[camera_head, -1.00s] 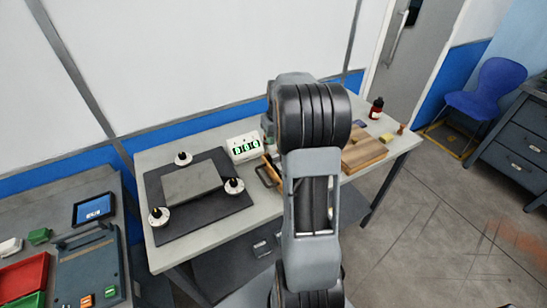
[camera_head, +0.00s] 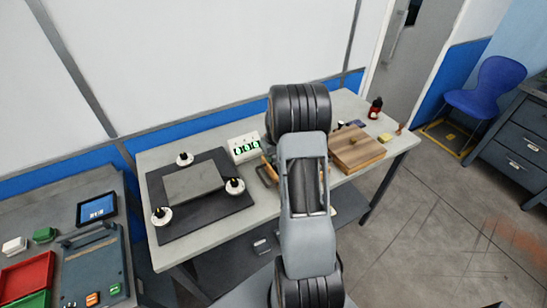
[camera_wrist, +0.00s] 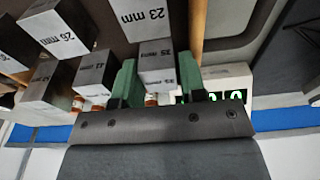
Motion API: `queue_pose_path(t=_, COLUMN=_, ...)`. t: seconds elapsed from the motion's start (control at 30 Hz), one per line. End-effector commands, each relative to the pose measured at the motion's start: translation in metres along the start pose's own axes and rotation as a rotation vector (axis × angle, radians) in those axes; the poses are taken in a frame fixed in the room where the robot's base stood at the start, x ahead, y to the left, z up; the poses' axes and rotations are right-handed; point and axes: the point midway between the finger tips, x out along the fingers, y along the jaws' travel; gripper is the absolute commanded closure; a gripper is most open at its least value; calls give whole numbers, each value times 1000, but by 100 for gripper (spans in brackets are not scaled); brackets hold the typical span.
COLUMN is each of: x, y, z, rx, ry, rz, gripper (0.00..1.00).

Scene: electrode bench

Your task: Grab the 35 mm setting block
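The 35 mm setting block (camera_wrist: 156,54), a grey block with its label upside down, shows in the wrist view between the two green fingers of my gripper (camera_wrist: 157,78). One finger stands along each side of it. I cannot tell whether the fingers press on it or leave a thin gap. Its lower part is close to the gripper's dark body. In the head view my own arm hides my gripper and the block.
Blocks marked 41 mm (camera_wrist: 95,74), 26 mm (camera_wrist: 55,28) and 23 mm (camera_wrist: 138,16) stand close by. A lit green display (camera_head: 246,147) is on the bench, left of a wooden board (camera_head: 357,149). A dark mat (camera_head: 225,205) with a grey plate lies further left.

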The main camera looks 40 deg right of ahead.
Motion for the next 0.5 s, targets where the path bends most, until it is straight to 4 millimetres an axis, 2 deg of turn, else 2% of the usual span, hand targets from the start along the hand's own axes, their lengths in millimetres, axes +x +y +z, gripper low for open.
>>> queue_pose_path(t=0.17, x=0, y=0, z=0, rx=0, ry=0, rz=0, gripper=62)
queue_pose_path(t=0.5, x=0, y=0, z=0, rx=0, ry=1, rz=0, gripper=94)
